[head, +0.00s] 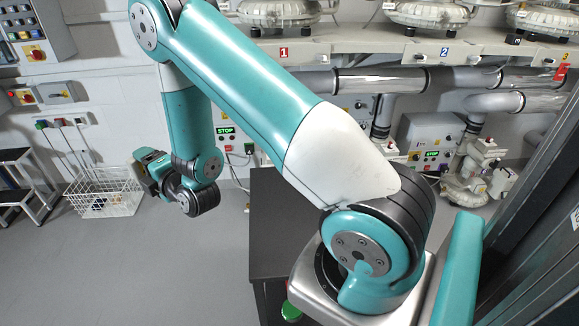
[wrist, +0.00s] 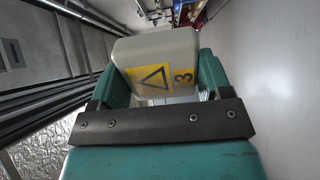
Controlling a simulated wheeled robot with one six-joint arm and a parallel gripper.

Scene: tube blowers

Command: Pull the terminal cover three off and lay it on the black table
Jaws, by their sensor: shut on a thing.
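Terminal cover three (wrist: 155,62) is a pale grey box-shaped cover with a yellow warning triangle label and a "3". My gripper (wrist: 162,78) is shut on it in the wrist view, with a green finger on each side. In the head view my gripper (head: 148,166) hangs in the air at the left, beyond the table's left edge. The cover cannot be made out clearly there. The black table (head: 270,222) stands in the middle, partly hidden behind my arm. The part of its top that shows is bare.
A white wire basket (head: 103,193) stands on the floor behind my gripper at the left. A step stool (head: 22,185) is at the far left. Blowers (head: 430,12) sit on a shelf at the back, with pipes below. A dark frame (head: 535,190) rises at the right.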

